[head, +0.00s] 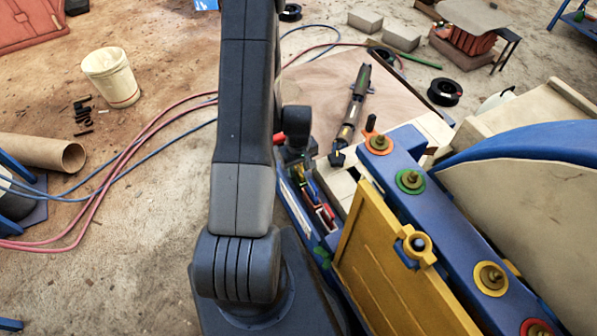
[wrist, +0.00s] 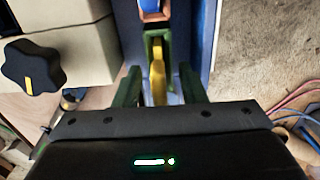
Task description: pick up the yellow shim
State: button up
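The yellow shim (wrist: 158,75) shows in the wrist view as a narrow upright strip, near the middle of the picture. My gripper (wrist: 160,86) is open, with one dark green finger on each side of the shim. There is a gap between each finger and the shim, and I see no contact. The shim's near end is hidden behind the gripper body. In the head view my arm covers most of the gripper, and I cannot make out the shim clearly.
A green piece (wrist: 149,45) stands right beyond the yellow shim, with red and blue pieces past it. They sit in a narrow blue rack (head: 296,207) beside the crusher's yellow panel (head: 385,270). A black knob (wrist: 32,67) stands to the left in the wrist view.

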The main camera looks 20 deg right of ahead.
grip_shut()
jog(key=shift+r, duration=0.15)
